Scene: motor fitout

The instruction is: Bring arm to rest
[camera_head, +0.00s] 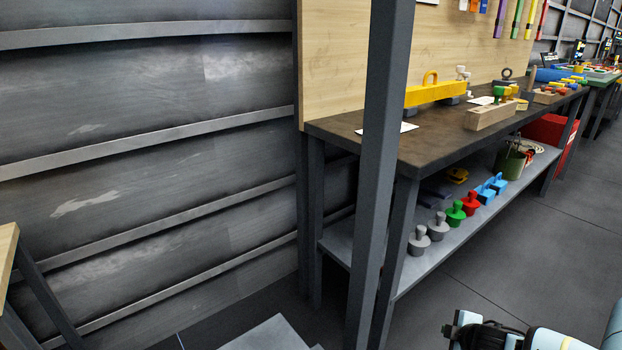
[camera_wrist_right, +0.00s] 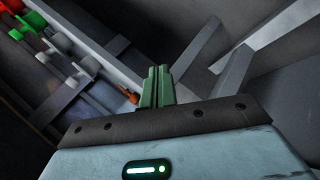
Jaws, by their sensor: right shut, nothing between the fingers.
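My right gripper (camera_wrist_right: 157,82) shows in the right wrist view with its two green fingers together and nothing between them. In the head view my right arm comes in at the bottom right corner, with part of the gripper (camera_head: 468,328) at the lower edge, over the floor in front of the workbench (camera_head: 345,128). It is apart from the bench and touches nothing that I can see. My left gripper is not in view.
The bench's lower shelf (camera_head: 440,245) holds grey knobs (camera_head: 419,240), a green knob (camera_head: 455,213), a red knob (camera_head: 470,202) and blue blocks. A dark post (camera_head: 380,150) stands before the bench. The floor (camera_head: 510,245) right of the bench is clear.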

